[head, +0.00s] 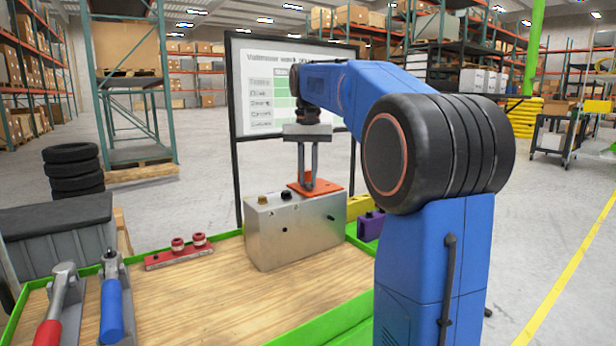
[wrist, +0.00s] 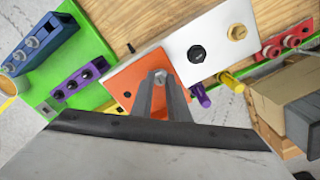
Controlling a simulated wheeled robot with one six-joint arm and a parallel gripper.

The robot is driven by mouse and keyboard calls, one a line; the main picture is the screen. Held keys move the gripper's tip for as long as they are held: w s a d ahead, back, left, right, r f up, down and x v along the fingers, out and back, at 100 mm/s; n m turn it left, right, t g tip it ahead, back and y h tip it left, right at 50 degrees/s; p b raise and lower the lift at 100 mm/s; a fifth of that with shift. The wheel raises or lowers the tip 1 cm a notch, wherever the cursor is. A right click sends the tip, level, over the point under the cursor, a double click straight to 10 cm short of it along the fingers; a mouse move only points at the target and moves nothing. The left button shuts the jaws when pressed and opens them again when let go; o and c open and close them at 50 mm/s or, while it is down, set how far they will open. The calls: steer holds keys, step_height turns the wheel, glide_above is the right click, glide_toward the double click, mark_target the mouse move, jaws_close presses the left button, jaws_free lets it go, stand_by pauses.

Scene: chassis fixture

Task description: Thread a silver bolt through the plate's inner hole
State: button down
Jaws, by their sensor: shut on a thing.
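My gripper (head: 308,184) points down at the orange plate (head: 331,189), which lies on top of the silver box-shaped chassis (head: 290,238). In the wrist view the fingers (wrist: 160,80) are shut on a silver bolt (wrist: 159,75), whose head shows between the fingertips over the orange plate (wrist: 135,72). The bolt's shank and the inner hole are hidden, so I cannot tell whether the bolt is in the hole. A small dark hole or fastener shows near the plate's lower left corner in the wrist view.
A black bolt (wrist: 197,54) and a brass bolt (wrist: 237,32) stand on the chassis top. A red rack (head: 180,252) and two clamps with red (head: 50,330) and blue (head: 112,310) handles are at left. The front wooden surface is clear.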

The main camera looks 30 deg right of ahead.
steer(key=m, duration=0.6)
steer(key=shift+f, duration=0.1)
steer(key=m, duration=0.7)
steer(key=shift+f, duration=0.1)
steer(key=c, duration=1.6)
jaws_free()
steer(key=shift+c, duration=0.2)
step_height(320, 180, up, 9)
